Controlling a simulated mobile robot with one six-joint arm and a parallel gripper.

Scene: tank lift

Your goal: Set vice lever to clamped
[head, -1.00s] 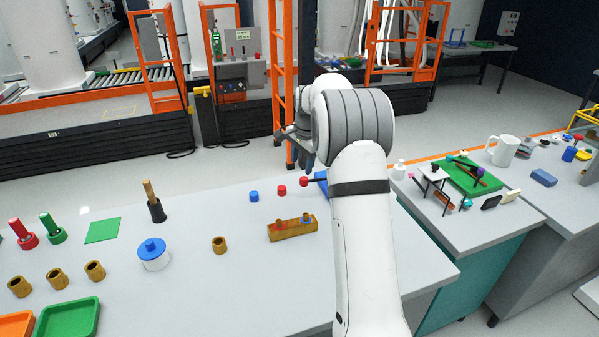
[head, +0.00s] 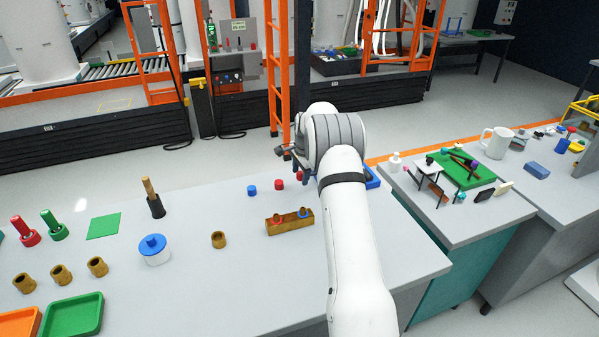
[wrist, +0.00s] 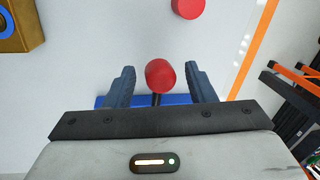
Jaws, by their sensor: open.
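The vice is a blue body (head: 372,177), mostly hidden behind my arm in the head view. Its blue edge also shows in the wrist view (wrist: 180,99), below the lever knob. The lever ends in a round red knob (wrist: 160,75) on a dark rod. The knob also shows in the head view (head: 301,176), just below my gripper (head: 299,161). In the wrist view my gripper (wrist: 162,76) is open, with one finger on each side of the knob and a gap on both sides. Most of the rod is hidden.
A red cylinder (head: 279,184) and a blue cylinder (head: 252,190) stand to the left. A brown block (head: 290,222) with ringed pegs lies nearer. A white pot with a blue lid (head: 154,250) stands farther left. The right bench holds a green mat (head: 462,171) and a mug (head: 497,142).

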